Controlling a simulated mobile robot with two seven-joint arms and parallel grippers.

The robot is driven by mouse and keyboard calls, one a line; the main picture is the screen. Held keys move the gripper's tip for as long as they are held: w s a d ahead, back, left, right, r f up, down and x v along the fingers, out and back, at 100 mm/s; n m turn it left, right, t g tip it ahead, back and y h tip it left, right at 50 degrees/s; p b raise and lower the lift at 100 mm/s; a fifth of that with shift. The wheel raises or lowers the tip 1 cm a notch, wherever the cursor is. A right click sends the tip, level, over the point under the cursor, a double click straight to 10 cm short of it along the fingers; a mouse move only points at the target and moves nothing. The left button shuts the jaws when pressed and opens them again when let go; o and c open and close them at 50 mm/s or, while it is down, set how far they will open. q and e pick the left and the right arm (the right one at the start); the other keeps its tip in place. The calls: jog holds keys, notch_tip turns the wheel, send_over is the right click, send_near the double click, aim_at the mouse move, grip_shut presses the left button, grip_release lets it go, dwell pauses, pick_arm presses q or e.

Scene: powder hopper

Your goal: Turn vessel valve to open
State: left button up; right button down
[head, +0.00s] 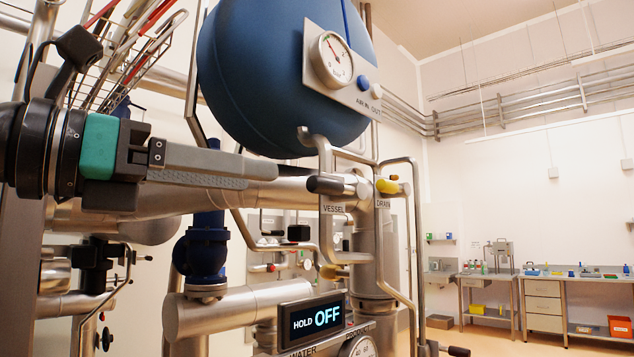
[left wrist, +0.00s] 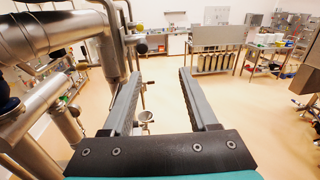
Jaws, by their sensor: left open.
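The vessel valve shows in the head view above the VESSEL label (head: 333,209). Its dark handle (head: 325,185) lies roughly level and points left from a silver body. My left gripper (head: 262,171) comes in from the left, with its grey fingers pointing right toward the handle. The fingertips appear a little left of the handle's end in the picture; the gap in depth is hard to judge. In the left wrist view the fingers (left wrist: 159,75) are spread with nothing between them. A dark-tipped handle (left wrist: 141,48) shows beyond the left finger there; I cannot tell which valve it is.
A yellow-handled valve (head: 388,186) marked DRAIN stands just right. The blue tank (head: 265,75) with a gauge hangs above. A HOLD OFF display (head: 312,319) sits below. Bent and thick pipes crowd around the gripper. Open floor (left wrist: 235,125) lies to the right in the wrist view.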

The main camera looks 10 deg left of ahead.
aim_at(311, 181)
pick_arm(q)
jog(key=shift+n+t+y, duration=0.5)
jog(key=shift+t+y, duration=0.2)
jog(key=shift+y, duration=0.1)
jog(key=p+x, duration=0.1)
jog(key=x, duration=0.3)
jog(key=a+p+x, duration=0.1)
jog(key=x, duration=0.4)
jog(key=w+r+p+x, duration=0.1)
jog(key=x, duration=0.3)
jog(key=shift+w, duration=0.35)
grip_shut()
jog(key=shift+r, duration=0.1)
